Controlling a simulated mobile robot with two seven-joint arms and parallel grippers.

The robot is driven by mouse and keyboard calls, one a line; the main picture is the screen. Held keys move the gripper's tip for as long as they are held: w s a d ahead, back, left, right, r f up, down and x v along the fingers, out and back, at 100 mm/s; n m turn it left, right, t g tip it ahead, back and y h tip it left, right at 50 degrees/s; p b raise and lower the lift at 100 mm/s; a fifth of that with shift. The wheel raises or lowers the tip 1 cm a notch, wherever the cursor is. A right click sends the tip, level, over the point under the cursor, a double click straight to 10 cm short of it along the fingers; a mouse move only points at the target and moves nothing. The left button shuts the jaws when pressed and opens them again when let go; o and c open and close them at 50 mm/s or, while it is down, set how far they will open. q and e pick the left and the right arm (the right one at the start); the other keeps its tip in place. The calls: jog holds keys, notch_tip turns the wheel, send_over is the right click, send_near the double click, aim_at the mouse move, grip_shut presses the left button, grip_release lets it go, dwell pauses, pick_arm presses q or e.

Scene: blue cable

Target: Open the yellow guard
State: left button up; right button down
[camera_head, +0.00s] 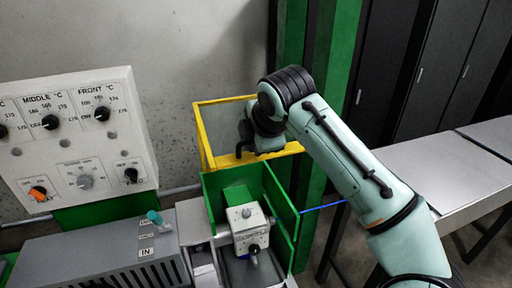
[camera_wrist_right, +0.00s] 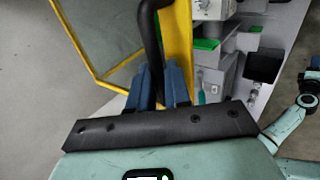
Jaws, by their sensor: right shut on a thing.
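The yellow guard (camera_head: 203,137) is a yellow frame with see-through panels, standing behind and above a green machine housing in the head view. In the right wrist view its yellow frame (camera_wrist_right: 178,45) runs along the upper middle and left, with a clear panel between the bars. A black bar-shaped handle (camera_wrist_right: 151,40) runs along the frame. My right gripper (camera_wrist_right: 160,84) is shut on this handle with its blue fingers on either side. In the head view my right gripper (camera_head: 246,140) is at the guard, its fingertips mostly hidden by the wrist. My left gripper is not in view.
Below the guard is the green housing (camera_head: 282,213) with a grey block and knob inside. A control panel (camera_head: 75,135) and a grey vented box (camera_head: 100,258) stand to the left. A green column (camera_head: 327,85) rises behind my right arm. A blue cable (camera_head: 322,206) runs right; grey tables (camera_head: 440,175) stand there.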

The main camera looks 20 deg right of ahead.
jog(key=shift+w+f, duration=0.1)
jog(key=shift+w, duration=0.1)
jog(key=c, duration=1.3)
grip_release()
jog(key=shift+w, duration=0.15)
jog(key=shift+o, duration=0.2)
jog(key=v, duration=1.3)
jog(key=shift+r, duration=0.25)
